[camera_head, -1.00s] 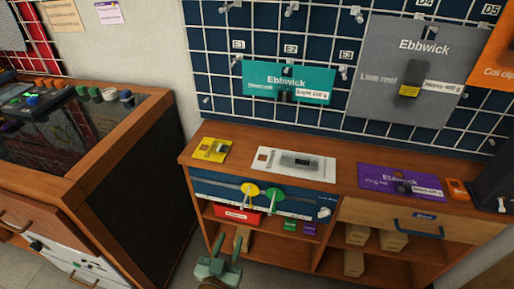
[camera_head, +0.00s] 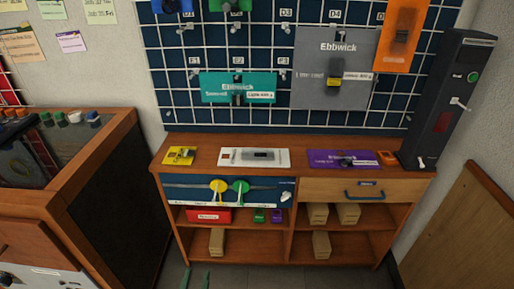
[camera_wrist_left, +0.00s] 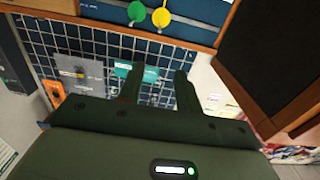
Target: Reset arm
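My left gripper (camera_head: 196,277) shows only as two dark green fingertips at the bottom edge of the head view, in front of and below the wooden bench. In the left wrist view my left gripper (camera_wrist_left: 158,82) has its two fingers apart with nothing held between them. Most of my left arm is out of the picture. My right gripper is in neither view.
The bench (camera_head: 215,148) carries a yellow card (camera_head: 180,155), a white packet (camera_head: 238,158) and a purple packet (camera_head: 325,158). A grid board (camera_head: 175,95) with hung packets stands behind. A dark tower (camera_head: 440,100) stands at right, a wooden cabinet (camera_head: 105,135) at left. Floor in front is clear.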

